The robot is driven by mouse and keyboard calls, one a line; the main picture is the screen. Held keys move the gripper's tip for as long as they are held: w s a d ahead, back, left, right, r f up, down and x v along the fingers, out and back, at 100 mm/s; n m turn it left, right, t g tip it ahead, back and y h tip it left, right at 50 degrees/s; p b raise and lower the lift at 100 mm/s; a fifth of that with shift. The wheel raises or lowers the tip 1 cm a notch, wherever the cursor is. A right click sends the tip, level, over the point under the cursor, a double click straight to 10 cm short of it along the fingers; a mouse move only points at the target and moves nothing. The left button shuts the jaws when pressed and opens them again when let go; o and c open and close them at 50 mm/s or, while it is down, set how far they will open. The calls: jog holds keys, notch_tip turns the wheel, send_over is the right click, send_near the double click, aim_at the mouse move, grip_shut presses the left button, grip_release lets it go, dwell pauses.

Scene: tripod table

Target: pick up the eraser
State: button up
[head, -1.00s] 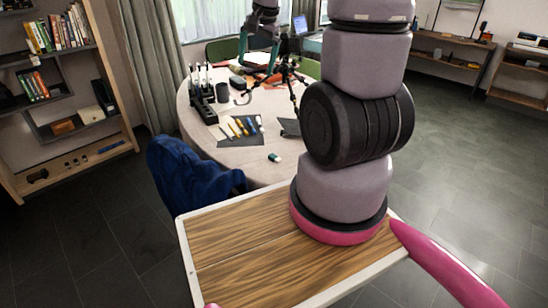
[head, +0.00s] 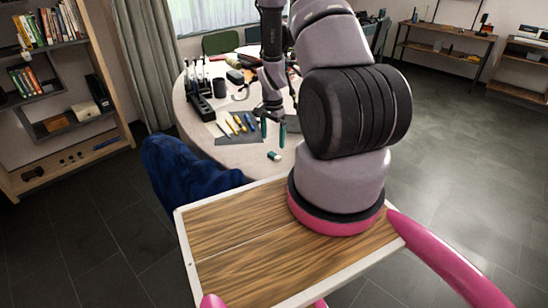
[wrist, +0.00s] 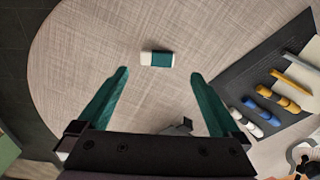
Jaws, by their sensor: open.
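The eraser (wrist: 158,58) is a small block, white at one end with a teal sleeve. In the wrist view it lies on the table ahead of my fingertips, between their lines. In the head view the eraser (head: 274,156) lies near the table's front edge. My gripper (wrist: 158,73) has two teal fingers spread wide with nothing between them. In the head view my gripper (head: 273,133) points down over the table, just behind the eraser. The eraser is fully visible and apart from the fingers.
A dark mat (wrist: 270,90) with several pens and markers lies right of the eraser in the wrist view. On the round table (head: 230,155), a black holder (head: 201,105) stands at the left. A blue-draped chair (head: 185,170) is at the front left. Bare cloth surrounds the eraser.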

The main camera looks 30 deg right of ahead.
aim_at(274, 155)
notch_tip(274, 155, down, 7)
jog(key=shift+s+d+f, duration=0.1)
jog(key=shift+s+d, duration=0.05)
jog(key=c, duration=1.5)
jog(key=shift+o, duration=0.2)
notch_tip(274, 155, up, 10)
